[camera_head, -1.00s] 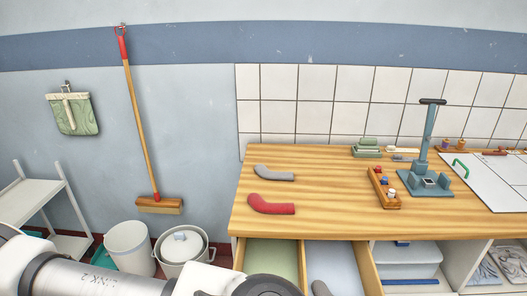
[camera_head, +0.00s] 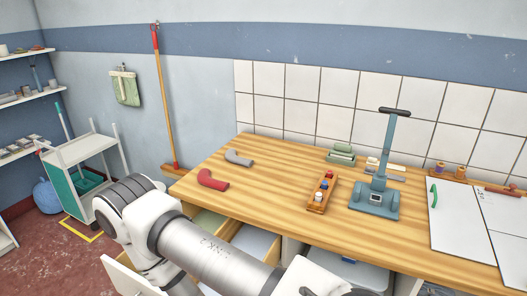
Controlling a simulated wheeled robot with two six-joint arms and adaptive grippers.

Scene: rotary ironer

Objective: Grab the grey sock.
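The grey sock (camera_head: 239,158) lies flat on the wooden table (camera_head: 290,165), near its back left edge. It is bent in an L shape. A red sock (camera_head: 212,180) of the same shape lies in front of it, a little to the left and apart from it. My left arm comes in across the bottom of the view, in front of the table. Its gripper is out of sight. My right gripper is not in view either. Nothing touches the grey sock.
A wooden tray with small spools (camera_head: 320,193), a blue press stand (camera_head: 378,195) and green blocks (camera_head: 342,152) stand right of the socks. A white board (camera_head: 463,220) lies at the right. Open drawers are below the front edge. A white cart (camera_head: 85,165) stands left.

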